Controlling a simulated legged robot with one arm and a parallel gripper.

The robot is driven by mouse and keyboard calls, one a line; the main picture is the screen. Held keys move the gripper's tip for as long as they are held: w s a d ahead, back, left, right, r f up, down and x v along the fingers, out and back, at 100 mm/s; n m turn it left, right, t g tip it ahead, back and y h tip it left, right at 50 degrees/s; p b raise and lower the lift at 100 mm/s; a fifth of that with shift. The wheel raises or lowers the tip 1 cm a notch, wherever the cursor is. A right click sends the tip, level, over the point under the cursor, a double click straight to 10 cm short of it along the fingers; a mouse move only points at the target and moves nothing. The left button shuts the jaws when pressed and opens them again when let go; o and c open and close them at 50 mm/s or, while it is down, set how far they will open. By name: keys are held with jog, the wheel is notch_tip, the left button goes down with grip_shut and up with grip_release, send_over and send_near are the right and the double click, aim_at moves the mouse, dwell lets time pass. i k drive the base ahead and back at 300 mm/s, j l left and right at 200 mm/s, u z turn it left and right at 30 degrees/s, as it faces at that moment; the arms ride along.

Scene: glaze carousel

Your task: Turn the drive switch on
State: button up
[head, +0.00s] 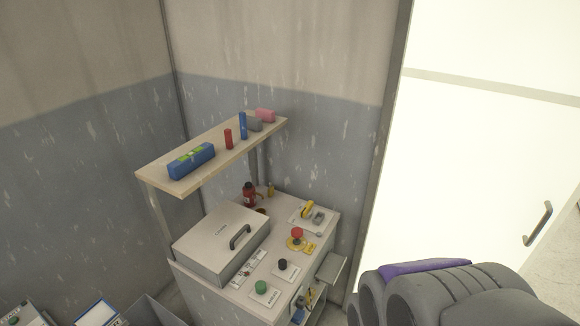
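A pale cabinet top (234,287) carries several controls. They are a black knob (282,264), a green button (261,287), a red mushroom button (297,233) on a yellow base, and a yellow-handled control (307,209) on a white plate at the back. Their labels are too small to read, so I cannot tell for sure which one is the drive switch or how it is set. My grey and purple arm fills the lower right, apart from the cabinet. My gripper's fingers are not in view.
A lidded box with a dark handle (221,244) takes up the cabinet's left side. A wooden shelf (164,185) with several items overhangs the back left. A red bottle (250,194) stands behind the box. A white door (480,150) is at right.

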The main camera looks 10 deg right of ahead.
aim_at(306, 213)
jog(key=i+l, duration=0.3)
jog(key=l, duration=0.15)
jog(key=i+l, duration=0.6)
jog(key=l, duration=0.25)
jog(key=u, duration=0.05)
